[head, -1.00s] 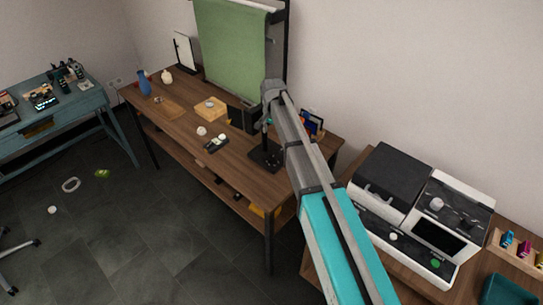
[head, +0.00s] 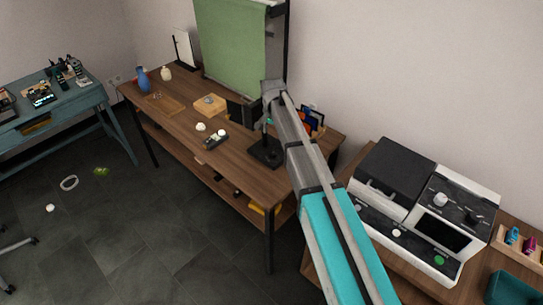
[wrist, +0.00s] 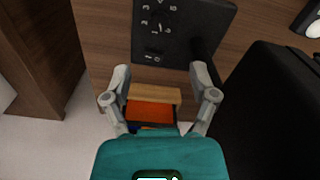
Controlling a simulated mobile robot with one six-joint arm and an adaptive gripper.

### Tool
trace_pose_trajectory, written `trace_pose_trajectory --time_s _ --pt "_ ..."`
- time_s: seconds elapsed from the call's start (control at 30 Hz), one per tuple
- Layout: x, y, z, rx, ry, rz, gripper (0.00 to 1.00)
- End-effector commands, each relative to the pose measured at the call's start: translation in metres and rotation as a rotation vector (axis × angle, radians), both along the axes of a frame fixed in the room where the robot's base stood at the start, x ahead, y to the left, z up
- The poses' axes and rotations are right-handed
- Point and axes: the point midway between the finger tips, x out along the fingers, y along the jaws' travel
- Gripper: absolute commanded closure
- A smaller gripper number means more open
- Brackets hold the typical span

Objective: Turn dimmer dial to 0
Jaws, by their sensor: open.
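The dimmer is a black panel (wrist: 182,28) with white numbers at the top of the wrist view. Its dial (wrist: 158,22) shows among the numbers, with a light mark on it, but it is too small and dark to read the setting surely. In the head view a black square base (head: 266,153) on the wooden table, under the end of my arm, looks like the same panel. My gripper (wrist: 160,70) is open and empty, its two fingers spread just short of the panel's near edge in the picture. In the head view my gripper is hard to make out.
Upright orange and blue items (wrist: 150,112) show between my fingers in the wrist view; the head view has colourful items (head: 312,122) behind the panel. A large black object (wrist: 275,115) stands close on the right. The wooden table's (head: 240,168) front part is mostly clear.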

Motion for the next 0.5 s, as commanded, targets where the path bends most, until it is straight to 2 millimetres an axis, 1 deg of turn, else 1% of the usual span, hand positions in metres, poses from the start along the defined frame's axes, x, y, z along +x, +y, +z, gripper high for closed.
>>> trace_pose_trajectory --time_s 0.03,0.5 --pt "0.0 0.0 -0.008 0.0 0.0 0.0 0.25" --pt "0.0 0.0 -0.043 0.0 0.0 0.0 0.25"
